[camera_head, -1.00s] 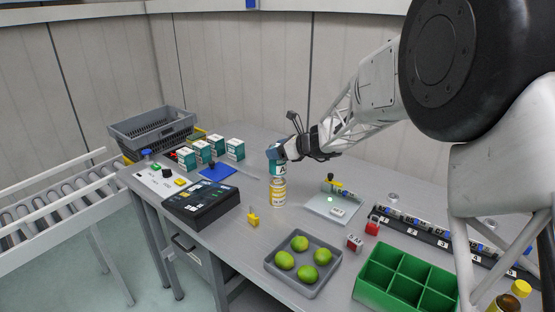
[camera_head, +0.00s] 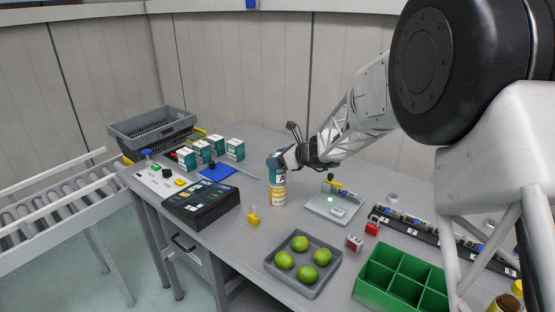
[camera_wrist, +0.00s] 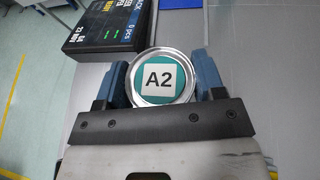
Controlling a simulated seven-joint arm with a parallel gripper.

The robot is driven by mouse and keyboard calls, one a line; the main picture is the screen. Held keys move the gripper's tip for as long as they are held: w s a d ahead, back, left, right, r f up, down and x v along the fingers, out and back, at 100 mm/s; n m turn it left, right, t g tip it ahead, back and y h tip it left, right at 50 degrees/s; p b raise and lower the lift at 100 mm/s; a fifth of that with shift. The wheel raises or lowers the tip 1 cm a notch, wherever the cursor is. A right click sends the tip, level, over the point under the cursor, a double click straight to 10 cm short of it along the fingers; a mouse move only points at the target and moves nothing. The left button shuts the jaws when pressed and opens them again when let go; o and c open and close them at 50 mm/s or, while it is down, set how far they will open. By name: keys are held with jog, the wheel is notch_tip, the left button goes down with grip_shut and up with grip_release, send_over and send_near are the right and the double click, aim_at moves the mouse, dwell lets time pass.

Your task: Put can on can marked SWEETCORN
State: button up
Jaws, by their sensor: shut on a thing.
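My gripper (camera_head: 277,160) is shut on a can with a teal and white side (camera_head: 278,176), held upright. In the wrist view its round metal-rimmed top with a white "A2" label (camera_wrist: 160,78) sits between the blue fingers of my gripper (camera_wrist: 160,85). A yellow and white can (camera_head: 278,196) stands upright on the table directly below the held can in the head view. The held can hides the upper part of this can. I cannot tell whether the two touch, and any SWEETCORN wording is too small to read.
A black device (camera_head: 201,205) stands to the left, with teal-white boxes (camera_head: 208,151) behind. A grey tray of green fruit (camera_head: 312,292) and a green divided bin (camera_head: 402,290) are in front. A white scale-like plate (camera_head: 336,208) lies to the right.

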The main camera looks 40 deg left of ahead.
jog(key=shift+f, duration=0.1)
jog(key=o, duration=1.1)
jog(key=shift+d, duration=0.1)
jog(key=v, duration=1.2)
dwell(0.4)
